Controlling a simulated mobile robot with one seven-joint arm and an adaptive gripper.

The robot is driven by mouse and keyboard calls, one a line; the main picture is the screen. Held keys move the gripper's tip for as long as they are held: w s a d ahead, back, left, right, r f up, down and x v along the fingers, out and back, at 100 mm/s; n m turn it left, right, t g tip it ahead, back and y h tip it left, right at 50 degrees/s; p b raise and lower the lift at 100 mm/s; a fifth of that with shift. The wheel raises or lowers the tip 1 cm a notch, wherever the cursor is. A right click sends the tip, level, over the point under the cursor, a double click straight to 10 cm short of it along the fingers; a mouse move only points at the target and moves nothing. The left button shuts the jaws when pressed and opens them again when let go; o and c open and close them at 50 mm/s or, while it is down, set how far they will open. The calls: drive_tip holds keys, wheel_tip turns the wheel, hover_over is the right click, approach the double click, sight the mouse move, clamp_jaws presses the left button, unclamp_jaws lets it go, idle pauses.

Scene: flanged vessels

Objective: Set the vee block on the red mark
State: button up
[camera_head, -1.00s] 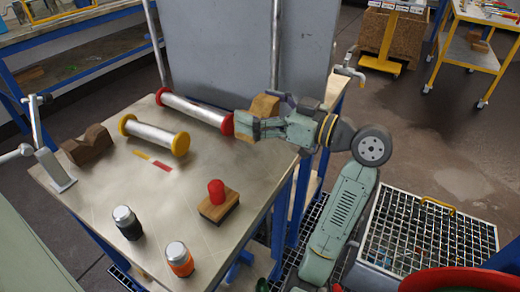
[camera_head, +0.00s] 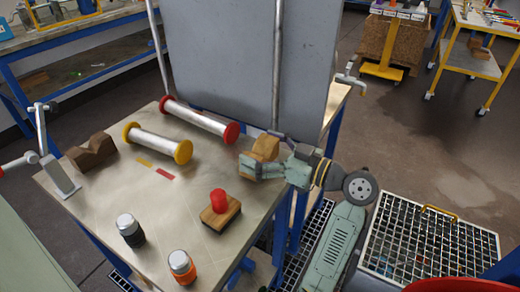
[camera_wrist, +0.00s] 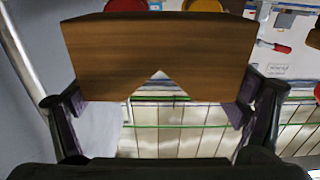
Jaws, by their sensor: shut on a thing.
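A light-brown wooden vee block (camera_head: 264,148) is held in my gripper (camera_head: 262,160), above the right side of the table near a red-flanged end. In the wrist view the vee block (camera_wrist: 160,55) spans between the two fingers, its notch facing down in the picture. The red mark (camera_head: 165,174) is a small flat strip on the tabletop, left of my gripper and clear of objects. A yellow mark (camera_head: 144,163) lies just beside it. A second, darker brown vee block (camera_head: 91,152) stands at the table's left edge.
A yellow-flanged cylinder (camera_head: 157,143) lies just behind the marks, and a red-flanged cylinder (camera_head: 200,120) lies farther back. A red-knobbed wooden block (camera_head: 220,210) stands between gripper and front. Dark-bodied (camera_head: 130,230) and orange-bodied (camera_head: 182,267) canisters stand near the front edge.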

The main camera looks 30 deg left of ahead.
drive_tip(key=shift+f, duration=0.4)
drive_tip(key=shift+f+b, duration=0.3)
drive_tip(key=o, duration=1)
drive_tip(key=shift+r, duration=0.1)
drive_tip(key=shift+c, duration=0.2)
drive_tip(key=shift+r+p, duration=0.1)
drive_tip(key=shift+p, duration=0.35)
